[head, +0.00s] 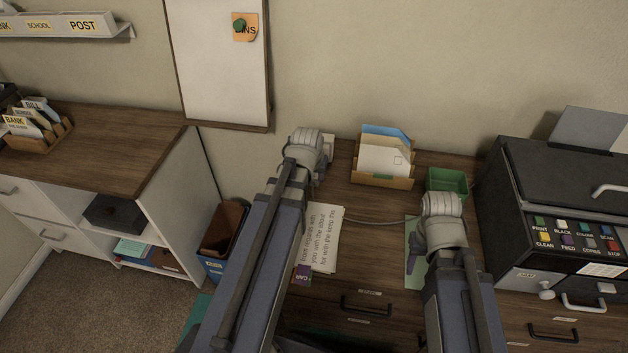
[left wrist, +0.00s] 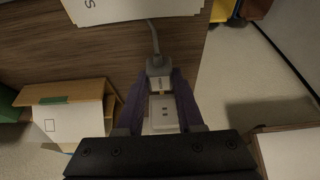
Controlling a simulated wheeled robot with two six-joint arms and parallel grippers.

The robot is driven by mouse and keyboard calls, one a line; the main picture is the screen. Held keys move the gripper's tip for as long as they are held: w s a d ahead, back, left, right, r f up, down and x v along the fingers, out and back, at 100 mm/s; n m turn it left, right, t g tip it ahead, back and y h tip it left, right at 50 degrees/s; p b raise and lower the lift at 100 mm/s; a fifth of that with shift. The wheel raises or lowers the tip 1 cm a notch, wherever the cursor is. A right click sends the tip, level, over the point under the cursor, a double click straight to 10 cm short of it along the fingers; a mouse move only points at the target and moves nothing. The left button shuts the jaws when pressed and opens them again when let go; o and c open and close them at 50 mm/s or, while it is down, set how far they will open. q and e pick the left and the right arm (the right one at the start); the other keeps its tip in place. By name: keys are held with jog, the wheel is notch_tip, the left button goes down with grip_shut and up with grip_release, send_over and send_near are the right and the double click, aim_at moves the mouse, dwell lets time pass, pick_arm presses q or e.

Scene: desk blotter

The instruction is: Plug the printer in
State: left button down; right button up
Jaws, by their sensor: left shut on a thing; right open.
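The black printer (head: 520,190) stands at the right of the desk. My left gripper (head: 319,172) is at the back left edge of the desk, shut on the grey plug (left wrist: 158,68). The plug sits between the purple fingertips in the left wrist view, its cord (left wrist: 154,38) running away toward the papers. A white socket block (left wrist: 163,113) with dark slots shows between the fingers, close to the plug. I cannot tell whether the prongs are in it. In the head view the arm hides the plug. My right gripper (head: 413,246) is open above a green sheet (head: 411,268).
Printed papers (head: 322,238) lie between my arms, with the cord (head: 375,222) crossing the desk beyond them. A letter holder (head: 383,160) and a green tray (head: 448,181) stand at the back. A blue bin (head: 213,266) stands left of the desk.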

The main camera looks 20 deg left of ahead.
dwell(0.4)
pick_arm(q)
jog(key=shift+w+a, duration=0.25)
jog(key=shift+w, duration=0.7)
jog(key=shift+w+a, duration=0.25)
jog(key=shift+w, duration=0.65)
jog(key=shift+w+a, duration=0.25)
jog(key=shift+w, duration=0.7)
jog(key=shift+w+a, duration=0.15)
jog(key=shift+w, duration=0.5)
jog(key=shift+w+a, duration=0.15)
jog(key=shift+w, duration=0.45)
jog(key=shift+w+r, duration=0.1)
jog(key=shift+w, duration=0.15)
jog(key=shift+a, duration=0.1)
jog(key=shift+c, duration=2.3)
grip_release()
jog(key=shift+r, duration=0.1)
pick_arm(e)
jog(key=shift+r, duration=0.2)
pick_arm(q)
jog(key=p+v, duration=0.7)
jog(key=shift+r, duration=0.25)
pick_arm(e)
notch_tip(320, 180, up, 7)
